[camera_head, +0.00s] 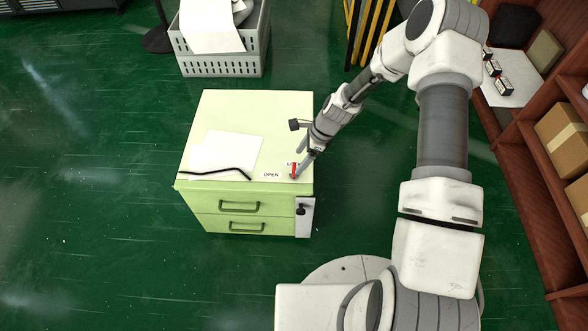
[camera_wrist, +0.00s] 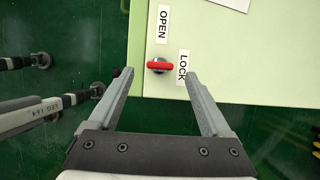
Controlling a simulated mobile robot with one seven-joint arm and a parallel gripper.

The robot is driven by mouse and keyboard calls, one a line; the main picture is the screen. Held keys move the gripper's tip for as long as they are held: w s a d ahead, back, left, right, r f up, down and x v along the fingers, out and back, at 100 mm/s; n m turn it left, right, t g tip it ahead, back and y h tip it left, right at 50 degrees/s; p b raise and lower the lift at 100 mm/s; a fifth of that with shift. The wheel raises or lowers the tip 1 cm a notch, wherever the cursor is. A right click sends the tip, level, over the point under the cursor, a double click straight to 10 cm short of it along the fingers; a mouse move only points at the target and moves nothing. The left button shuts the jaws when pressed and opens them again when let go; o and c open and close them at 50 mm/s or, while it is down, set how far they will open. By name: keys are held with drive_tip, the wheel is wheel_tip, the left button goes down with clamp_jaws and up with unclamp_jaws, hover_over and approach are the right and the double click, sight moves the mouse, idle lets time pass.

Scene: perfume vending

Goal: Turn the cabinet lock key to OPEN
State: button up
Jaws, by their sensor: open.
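The red lock key (camera_wrist: 159,66) sits on the top of the pale green cabinet (camera_wrist: 235,45), near its edge. Its red bar lies crosswise in the wrist view, one end towards the LOCK label (camera_wrist: 182,66). The OPEN label (camera_wrist: 163,24) is above the key there. My gripper (camera_wrist: 158,73) is open, with one fingertip on either side of the key and gaps between. In the head view the red key (camera_head: 293,171) shows at the cabinet's front right corner, under my gripper (camera_head: 302,164). Finger height above the top is hard to tell.
White paper (camera_head: 226,152) and a dark curved strip (camera_head: 225,171) lie on the cabinet top. Two drawers with handles face front. A grey crate (camera_head: 222,64) stands behind. Shelves with boxes (camera_head: 562,135) line the right. Green floor is free at left.

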sight(294, 167)
drive_tip(key=b+x, duration=0.1)
drive_tip(key=x, duration=0.4)
drive_tip(key=shift+a+f, duration=0.15)
drive_tip(key=shift+f, duration=0.2)
clamp_jaws()
